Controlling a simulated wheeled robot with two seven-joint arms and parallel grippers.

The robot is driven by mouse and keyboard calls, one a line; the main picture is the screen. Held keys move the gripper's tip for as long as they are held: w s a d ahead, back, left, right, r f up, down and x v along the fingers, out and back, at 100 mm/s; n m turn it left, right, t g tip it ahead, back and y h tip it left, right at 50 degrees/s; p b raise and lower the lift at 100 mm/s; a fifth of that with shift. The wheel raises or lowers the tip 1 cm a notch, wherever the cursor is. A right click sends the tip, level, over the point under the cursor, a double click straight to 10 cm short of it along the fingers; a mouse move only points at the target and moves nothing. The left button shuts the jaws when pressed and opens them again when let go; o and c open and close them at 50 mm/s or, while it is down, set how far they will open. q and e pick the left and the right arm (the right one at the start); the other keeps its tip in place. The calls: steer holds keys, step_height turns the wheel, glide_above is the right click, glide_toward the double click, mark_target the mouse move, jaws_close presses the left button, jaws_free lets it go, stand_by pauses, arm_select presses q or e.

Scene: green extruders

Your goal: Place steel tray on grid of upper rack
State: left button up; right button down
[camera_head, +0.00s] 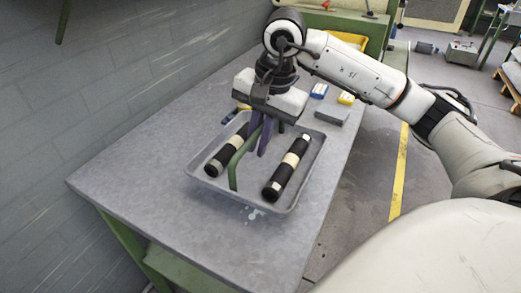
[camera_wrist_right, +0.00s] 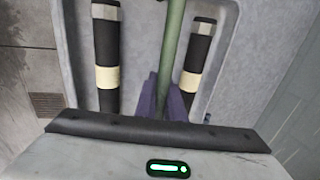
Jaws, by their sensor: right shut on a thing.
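The steel tray (camera_head: 254,176) is a shallow grey tray with a raised rim, at the middle of a grey table. A green bar handle (camera_head: 237,160) arches over its middle. Two black cylinders with cream bands lie in it, the left one (camera_head: 228,148) and the right one (camera_head: 287,167). My right gripper (camera_head: 262,143) is above the tray, its purple fingers shut on the green handle. The right wrist view shows the fingers (camera_wrist_right: 168,98) around the handle (camera_wrist_right: 174,40). I cannot tell whether the tray touches the table. My left gripper and the upper rack's grid are not seen.
The grey table (camera_head: 130,180) is clear left of the tray. Beyond the tray are a grey block (camera_head: 331,114), a blue-and-white box (camera_head: 319,91) and a yellow box (camera_head: 346,98). A grey wall (camera_head: 90,80) runs along the left. A yellow floor line (camera_head: 398,175) lies right of the table.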

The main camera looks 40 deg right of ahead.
steer(key=shift+f, duration=2.05)
steer(key=shift+f, duration=0.15)
steer(key=shift+f+b, duration=0.1)
steer(key=shift+b, duration=0.2)
steer(key=c, duration=1.8)
jaws_free()
steer(key=shift+c, duration=0.2)
